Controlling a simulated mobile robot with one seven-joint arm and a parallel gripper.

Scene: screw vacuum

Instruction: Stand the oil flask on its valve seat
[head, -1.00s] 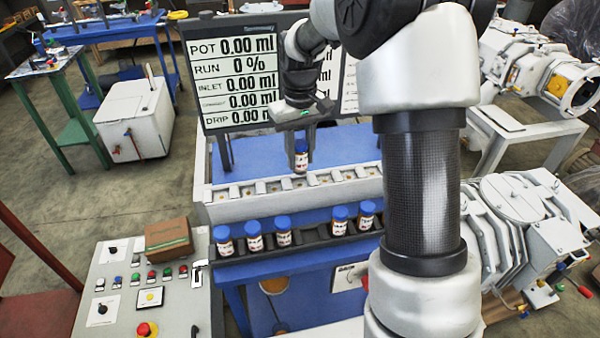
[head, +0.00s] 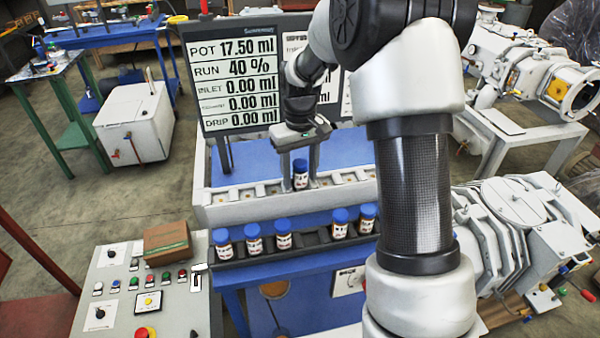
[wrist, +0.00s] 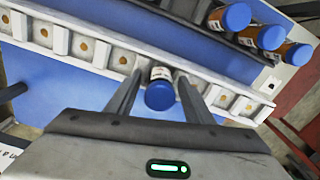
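The oil flask (head: 300,181), an amber bottle with a blue cap and white label, stands upright in one slot of the white row of valve seats (head: 235,215). Its seat is hidden beneath it. My gripper (head: 300,184) is around the flask from above, one finger on each side. In the wrist view the blue cap (wrist: 160,96) lies between the fingers (wrist: 161,76) with a gap on both sides, so my gripper is open. The flask's base is partly hidden in the wrist view.
Several blue-capped flasks (head: 254,245) stand in a dark rack in front of the row. A display (head: 240,75) behind reads POT 17.50 ml and RUN 40 %. A control panel (head: 110,310) with a brown box (head: 167,242) is at the front left. Other seats look empty.

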